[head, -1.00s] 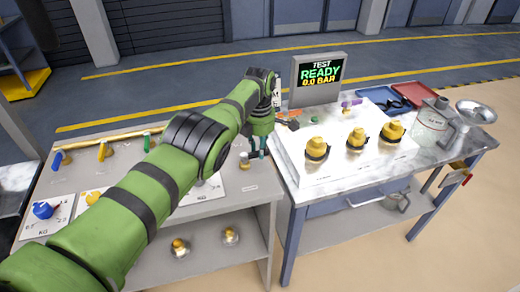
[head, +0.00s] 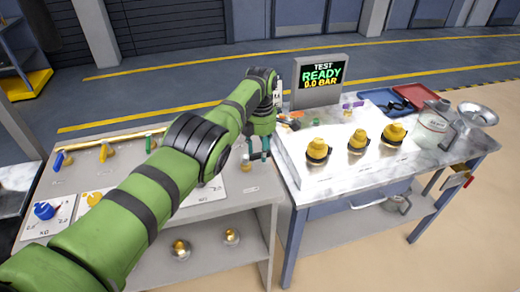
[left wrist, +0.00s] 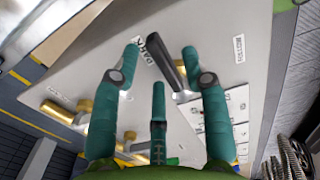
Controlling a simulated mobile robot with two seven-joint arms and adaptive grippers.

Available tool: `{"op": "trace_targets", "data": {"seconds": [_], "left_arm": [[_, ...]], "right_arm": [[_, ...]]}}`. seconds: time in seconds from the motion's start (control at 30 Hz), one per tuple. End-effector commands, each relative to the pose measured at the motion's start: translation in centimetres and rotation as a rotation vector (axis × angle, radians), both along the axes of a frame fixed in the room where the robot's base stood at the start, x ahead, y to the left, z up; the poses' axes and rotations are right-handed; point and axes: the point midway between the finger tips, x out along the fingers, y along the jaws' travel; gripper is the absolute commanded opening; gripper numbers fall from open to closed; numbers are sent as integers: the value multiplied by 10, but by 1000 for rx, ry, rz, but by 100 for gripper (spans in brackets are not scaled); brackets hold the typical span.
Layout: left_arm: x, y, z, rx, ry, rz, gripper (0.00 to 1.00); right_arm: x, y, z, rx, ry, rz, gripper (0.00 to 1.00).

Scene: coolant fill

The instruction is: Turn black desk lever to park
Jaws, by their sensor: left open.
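The black desk lever (left wrist: 166,60) shows in the left wrist view as a long dark handle on a light grey desk surface. It lies between the spread fingers of my left gripper (left wrist: 160,51), apart from both teal pads. In the head view my left gripper (head: 258,156) points down at the right end of the grey desk (head: 262,199) and is open. My right gripper is in neither view.
Blue, yellow and green valve handles (head: 103,153) line the desk's left part. To the right, a white block (head: 340,172) carries three brass-yellow fittings (head: 318,150). A test screen (head: 321,74) reads READY, 0.0 BAR. A jug (head: 434,124) and a funnel (head: 478,112) stand further right.

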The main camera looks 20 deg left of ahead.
Motion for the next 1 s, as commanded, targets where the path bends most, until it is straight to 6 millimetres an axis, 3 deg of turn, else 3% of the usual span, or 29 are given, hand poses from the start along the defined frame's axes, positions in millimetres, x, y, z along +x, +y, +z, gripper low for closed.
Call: {"op": "trace_targets", "data": {"seconds": [0.2,0.4,0.53,0.7,1.0], "left_arm": [[0,2,25,1,-4,3,45],[0,2,74,1,-3,4,45],[0,2,96,1,-1,5,45],[-1,2,110,1,2,4,45],[-1,2,113,0,3,4,45]], "right_arm": [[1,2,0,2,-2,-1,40],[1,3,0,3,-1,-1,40],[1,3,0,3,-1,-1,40],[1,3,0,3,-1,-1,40],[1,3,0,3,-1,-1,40]]}}
